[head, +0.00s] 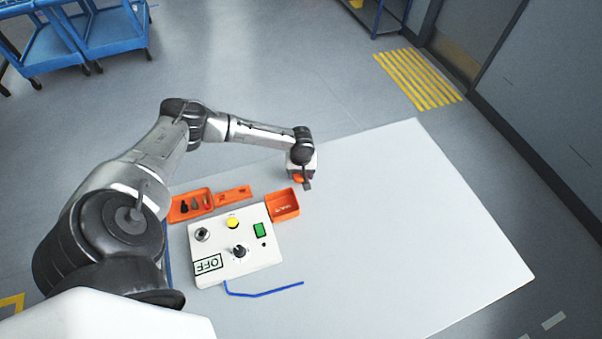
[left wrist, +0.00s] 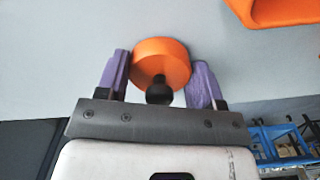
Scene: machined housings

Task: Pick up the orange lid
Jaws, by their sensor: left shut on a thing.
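The orange lid (left wrist: 160,58) is round with a black knob (left wrist: 159,92) and shows best in the left wrist view. My left gripper (left wrist: 160,76) has its purple fingers on either side of the lid, shut on it. In the head view, my left gripper (head: 301,183) is over the far part of the white table, and a bit of the orange lid (head: 298,178) shows beneath it. The rest of the lid is hidden there by the gripper. I cannot tell the lid's height above the table. My right gripper is not in view.
An orange box (head: 283,205) stands just in front of the gripper. A white control box (head: 235,245) with knobs and a blue cable (head: 265,294) sits nearer. An orange tray (head: 190,206) with small parts and an orange piece (head: 234,195) lie left. The table's right side (head: 420,230) is clear.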

